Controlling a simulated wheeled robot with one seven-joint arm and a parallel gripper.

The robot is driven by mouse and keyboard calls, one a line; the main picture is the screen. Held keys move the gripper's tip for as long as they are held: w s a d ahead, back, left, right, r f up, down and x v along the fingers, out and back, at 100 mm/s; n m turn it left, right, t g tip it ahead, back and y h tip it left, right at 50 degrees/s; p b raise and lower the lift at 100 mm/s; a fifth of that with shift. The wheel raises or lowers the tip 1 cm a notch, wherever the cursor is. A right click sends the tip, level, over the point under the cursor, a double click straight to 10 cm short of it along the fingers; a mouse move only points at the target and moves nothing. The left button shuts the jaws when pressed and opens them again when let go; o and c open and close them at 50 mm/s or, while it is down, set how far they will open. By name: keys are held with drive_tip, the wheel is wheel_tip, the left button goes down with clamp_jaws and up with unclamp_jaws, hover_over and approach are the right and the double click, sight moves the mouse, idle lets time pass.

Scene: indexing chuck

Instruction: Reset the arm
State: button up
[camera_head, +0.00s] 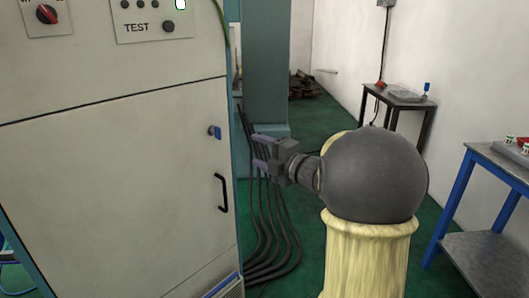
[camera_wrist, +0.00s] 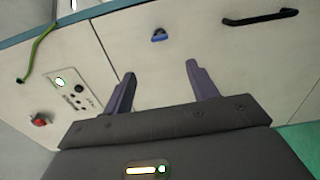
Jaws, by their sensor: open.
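My gripper (camera_head: 257,152) is in front of the right edge of the grey cabinet (camera_head: 110,190) in the head view, pointing left. In the wrist view my gripper (camera_wrist: 158,75) shows two purple-grey fingers spread apart with nothing between them. Beyond the fingertips are the cabinet face and a small blue latch (camera_wrist: 159,35); the fingers do not appear to touch it. The latch also shows in the head view (camera_head: 216,132), left of my gripper. My arm's dark round joint and pale link stand at the right of the head view.
The cabinet has a black door handle (camera_head: 222,193), a red rotary knob (camera_head: 46,14) and a TEST panel (camera_head: 153,20). Black cables (camera_head: 268,240) run down to the green floor beside it. A blue-framed table (camera_head: 470,185) stands at right, a dark side table (camera_head: 405,98) behind. Green floor lies between.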

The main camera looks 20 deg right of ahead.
drive_tip(key=shift+s+d, duration=0.2)
drive_tip(key=shift+s, duration=0.25)
drive_tip(key=s+a+f+m+g+h, duration=0.1)
drive_tip(key=s+f+m+g+h, duration=0.2)
drive_tip(key=f+m, duration=0.45)
drive_tip(key=s+f+m+g+h, duration=0.2)
drive_tip(key=s+f+m+h, duration=0.1)
drive_tip(key=f+m+h, duration=0.4)
drive_tip(key=s+a+f+m+g+y, duration=0.1)
drive_tip(key=s+a+f+m+g, duration=0.35)
drive_tip(key=s, duration=0.45)
drive_tip(key=s+a+f+m+g+y, duration=0.1)
drive_tip(key=s+a+f+m+g, duration=0.3)
drive_tip(key=s, duration=0.5)
drive_tip(key=w+p+v, duration=0.3)
drive_tip(key=p+v, duration=1.3)
drive_tip(key=p, duration=0.1)
drive_tip(key=w+r+p+v, duration=0.1)
drive_tip(key=w+p+v, duration=0.3)
drive_tip(key=p+v, duration=1.2)
drive_tip(key=shift+d+r+m+p, duration=0.2)
drive_tip(key=shift+r+m+p, duration=0.1)
drive_tip(key=shift+r+p, duration=0.3)
